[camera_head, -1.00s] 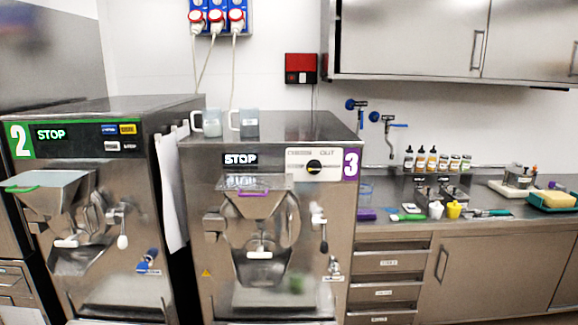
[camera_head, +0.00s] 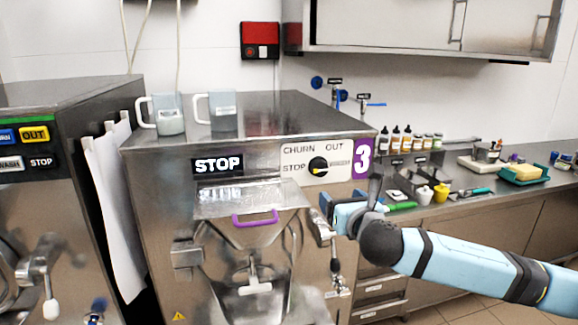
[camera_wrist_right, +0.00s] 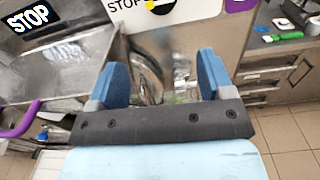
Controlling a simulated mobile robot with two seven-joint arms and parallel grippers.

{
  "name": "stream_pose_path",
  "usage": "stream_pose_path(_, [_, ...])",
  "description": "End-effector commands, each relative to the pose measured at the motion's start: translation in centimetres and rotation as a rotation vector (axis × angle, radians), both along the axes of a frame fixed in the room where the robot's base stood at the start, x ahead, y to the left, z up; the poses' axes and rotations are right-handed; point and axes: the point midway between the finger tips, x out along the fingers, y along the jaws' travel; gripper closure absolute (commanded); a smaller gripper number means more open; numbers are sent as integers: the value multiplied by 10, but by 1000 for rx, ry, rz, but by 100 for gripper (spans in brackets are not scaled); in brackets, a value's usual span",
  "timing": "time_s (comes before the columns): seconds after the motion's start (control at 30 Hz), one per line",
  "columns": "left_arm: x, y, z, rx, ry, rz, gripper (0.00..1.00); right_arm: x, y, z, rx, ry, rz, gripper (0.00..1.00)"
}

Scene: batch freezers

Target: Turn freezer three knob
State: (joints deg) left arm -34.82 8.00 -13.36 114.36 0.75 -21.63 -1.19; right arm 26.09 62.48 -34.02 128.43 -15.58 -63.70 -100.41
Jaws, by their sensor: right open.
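Freezer three (camera_head: 150,200) is a steel machine with a purple "3" label at its upper right. Its black knob (camera_head: 318,166) sits on a white panel marked STOP, CHURN and OUT. The knob's lower edge also shows at the top of the right wrist view (camera_wrist_right: 160,5). My right gripper (camera_head: 322,212) is in front of the freezer, below and slightly right of the knob, apart from it. In the right wrist view its two blue fingers (camera_wrist_right: 163,80) stand wide apart with nothing between them. My left gripper is not in view.
A STOP display (camera_head: 217,165) is left of the knob panel. A purple handle (camera_head: 255,218) is on the hopper lid below. Two mugs (camera_head: 168,115) stand on the freezer top. A counter (camera_head: 465,200) with bottles and small tools is at right. Freezer two (camera_head: 50,200) is at left.

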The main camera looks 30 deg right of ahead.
Motion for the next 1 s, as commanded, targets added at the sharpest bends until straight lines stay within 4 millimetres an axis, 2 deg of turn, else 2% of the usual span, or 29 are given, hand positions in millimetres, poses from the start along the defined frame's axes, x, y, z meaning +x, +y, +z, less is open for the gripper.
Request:
stream_pose_path(0.1, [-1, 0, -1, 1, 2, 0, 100, 0, -5, 10, -49, -10, -14, 26])
stream_pose_path(0.27, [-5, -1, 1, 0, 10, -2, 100, 15, -9, 11, -54, -10, -18, 26])
stream_pose_path(0.7, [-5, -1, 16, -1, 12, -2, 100, 102, -30, 11, -49, -10, -17, 26])
stream_pose_path(0.83, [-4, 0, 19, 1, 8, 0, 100, 119, -34, 10, -50, -8, -16, 26])
stream_pose_path(1.0, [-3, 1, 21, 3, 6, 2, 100, 131, -37, 9, -51, -8, -15, 26])
